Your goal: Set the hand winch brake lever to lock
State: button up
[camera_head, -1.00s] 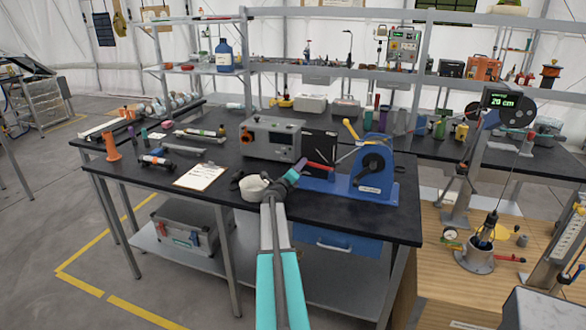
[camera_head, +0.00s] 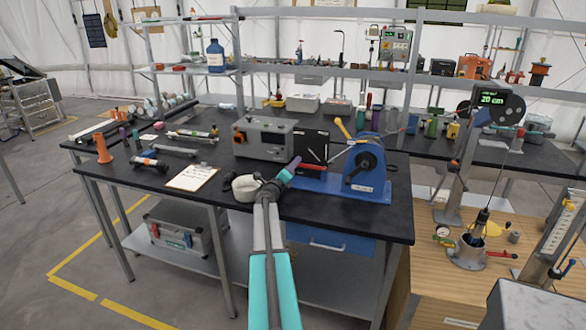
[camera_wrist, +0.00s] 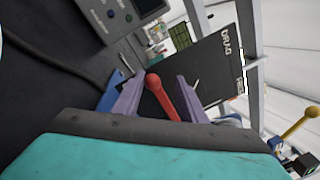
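The blue hand winch (camera_head: 368,180) stands on the black workbench, with a black plate (camera_head: 313,145) at its left. A red lever (camera_head: 312,168) sits low in front of the plate. In the wrist view, the red lever (camera_wrist: 162,95) has a round knob and lies between my finger tips, with a gap on both sides.
A yellow-knobbed crank handle (camera_head: 343,128) rises from the winch. A grey control box (camera_head: 263,138) stands left of the plate, close to my gripper. A clipboard (camera_head: 191,178) lies on the bench at left. A wooden table with a gauge stand (camera_head: 470,250) is at right.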

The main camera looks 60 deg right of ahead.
jog(key=shift+a, duration=0.1)
jog(key=shift+s+a+f+b, duration=0.15)
jog(key=shift+a+b, duration=0.45)
jog(key=shift+a, duration=1.65)
jog(key=shift+s+a+f+b, duration=0.1)
jog(key=shift+a+f+b, duration=0.35)
jog(key=shift+a, duration=1.8)
jog(key=shift+s+a+f+b, duration=0.1)
jog(key=shift+a+b, duration=0.65)
jog(key=shift+a, duration=1.5)
jog(key=shift+w+r, duration=0.1)
